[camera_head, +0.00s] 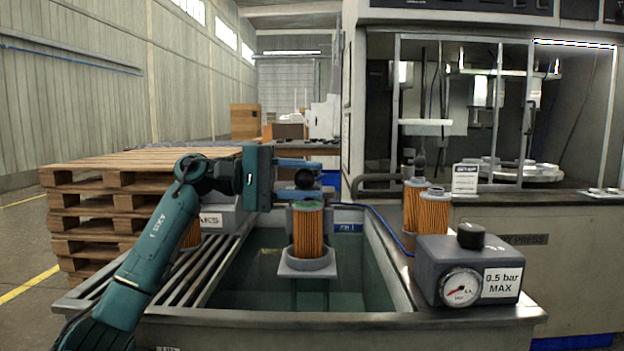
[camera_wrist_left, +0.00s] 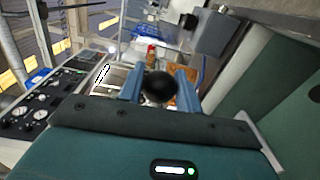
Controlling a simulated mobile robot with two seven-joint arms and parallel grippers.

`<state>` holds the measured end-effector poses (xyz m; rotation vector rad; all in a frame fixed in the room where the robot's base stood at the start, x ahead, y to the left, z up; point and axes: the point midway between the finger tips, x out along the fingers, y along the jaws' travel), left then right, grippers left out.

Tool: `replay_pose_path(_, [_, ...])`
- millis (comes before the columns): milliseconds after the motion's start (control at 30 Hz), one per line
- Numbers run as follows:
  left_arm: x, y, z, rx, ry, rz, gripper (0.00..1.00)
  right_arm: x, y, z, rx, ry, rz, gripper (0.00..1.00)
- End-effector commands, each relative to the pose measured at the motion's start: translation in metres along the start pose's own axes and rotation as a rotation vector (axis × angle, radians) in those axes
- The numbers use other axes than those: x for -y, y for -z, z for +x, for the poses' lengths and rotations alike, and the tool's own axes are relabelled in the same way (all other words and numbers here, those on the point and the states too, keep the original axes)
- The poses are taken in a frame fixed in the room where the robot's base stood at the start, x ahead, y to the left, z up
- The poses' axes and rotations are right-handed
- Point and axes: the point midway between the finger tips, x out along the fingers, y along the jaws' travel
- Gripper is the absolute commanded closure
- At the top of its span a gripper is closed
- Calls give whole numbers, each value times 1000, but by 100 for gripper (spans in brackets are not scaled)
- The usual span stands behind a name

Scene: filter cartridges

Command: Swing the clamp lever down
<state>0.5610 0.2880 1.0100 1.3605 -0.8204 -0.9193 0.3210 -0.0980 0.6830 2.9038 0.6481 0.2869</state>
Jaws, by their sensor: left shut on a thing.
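My left gripper (camera_head: 308,180) reaches in from the left above the tank. Its blue fingers are shut on the black ball knob (camera_head: 304,179) of the clamp lever. The knob also shows between the fingers in the left wrist view (camera_wrist_left: 160,87). The lever's arm is mostly hidden by the gripper. Just below the knob, an orange pleated filter cartridge (camera_head: 308,235) with a green top stands upright in a grey cup (camera_head: 306,265) over the tank. My right gripper is not in view.
The tank (camera_head: 250,317) holds greenish water, with a slatted rack (camera_head: 205,270) on its left. Two more cartridges (camera_head: 433,216) stand on the right ledge behind a grey gauge box (camera_head: 468,268). Wooden pallets (camera_head: 80,215) are stacked at the left.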

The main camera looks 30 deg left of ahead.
Motion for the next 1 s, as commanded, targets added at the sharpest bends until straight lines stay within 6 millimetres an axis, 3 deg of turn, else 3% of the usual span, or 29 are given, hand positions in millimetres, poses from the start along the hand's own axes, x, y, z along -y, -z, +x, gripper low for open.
replay_pose_path(467, [5,2,-2,-1,3,-10,100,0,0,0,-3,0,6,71])
replay_pose_path(500, [5,2,-2,-2,3,-10,65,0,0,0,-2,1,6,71])
replay_pose_path(733, [4,2,-2,-2,1,-7,47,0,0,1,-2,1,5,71])
replay_pose_path(1000, [0,1,-2,-1,-1,-3,46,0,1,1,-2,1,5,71])
